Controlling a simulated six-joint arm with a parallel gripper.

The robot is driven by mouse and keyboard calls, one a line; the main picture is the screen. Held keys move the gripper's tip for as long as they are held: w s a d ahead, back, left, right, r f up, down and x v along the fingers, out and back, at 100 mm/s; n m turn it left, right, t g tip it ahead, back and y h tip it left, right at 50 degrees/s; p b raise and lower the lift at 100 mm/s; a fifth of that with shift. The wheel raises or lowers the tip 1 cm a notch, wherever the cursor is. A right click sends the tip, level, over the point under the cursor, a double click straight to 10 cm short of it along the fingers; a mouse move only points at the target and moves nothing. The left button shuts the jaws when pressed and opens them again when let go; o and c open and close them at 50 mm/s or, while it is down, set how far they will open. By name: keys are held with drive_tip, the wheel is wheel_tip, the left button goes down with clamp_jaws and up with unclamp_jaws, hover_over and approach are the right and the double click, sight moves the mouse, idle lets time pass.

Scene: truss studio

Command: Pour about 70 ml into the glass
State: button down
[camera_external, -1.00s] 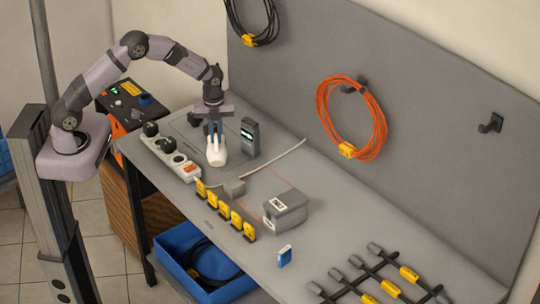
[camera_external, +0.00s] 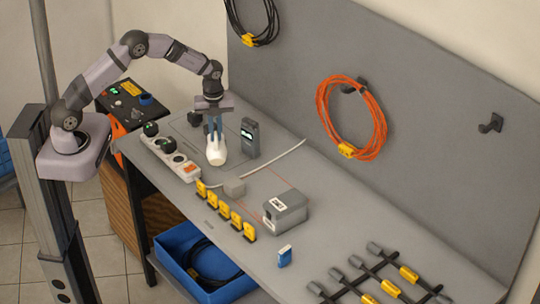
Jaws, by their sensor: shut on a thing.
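My gripper (camera_external: 214,132) points down over the back left of the grey bench. Its blue fingers are shut on a small white vessel-like object (camera_external: 216,155). The white object is rounded below, and the fingers cover part of its top. Whether it touches the bench is too small to tell. I cannot make out a glass or any liquid in this view.
A dark handheld meter (camera_external: 250,138) stands just right of the white object. A power strip (camera_external: 171,158) lies to the left. Yellow tags (camera_external: 224,212), a grey box (camera_external: 285,209) and a blue-and-white box (camera_external: 285,256) are nearer the front. Dark rails (camera_external: 380,275) lie front right.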

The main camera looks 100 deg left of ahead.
drive_tip(key=shift+a+r+h, duration=0.25)
drive_tip(key=shift+a+h, duration=0.05)
drive_tip(key=shift+h, duration=0.1)
drive_tip(key=shift+s+a+r+h, duration=0.15)
drive_tip(key=shift+a+h, duration=0.25)
drive_tip(key=shift+a, duration=0.2)
idle(0.4)
drive_tip(key=shift+w+d+f+y, duration=0.1)
drive_tip(key=shift+d+f+y, duration=0.1)
drive_tip(key=shift+d+y, duration=0.3)
drive_tip(key=shift+w+d+f+y, duration=0.15)
drive_tip(key=shift+d+y, duration=0.15)
drive_tip(key=shift+d, duration=0.25)
drive_tip(key=shift+d+f+y, duration=0.2)
drive_tip(key=shift+d+y, duration=0.15)
drive_tip(key=shift+y, duration=0.15)
drive_tip(key=shift+a+f, duration=0.1)
drive_tip(key=shift+a, duration=0.05)
drive_tip(key=shift+f, duration=0.1)
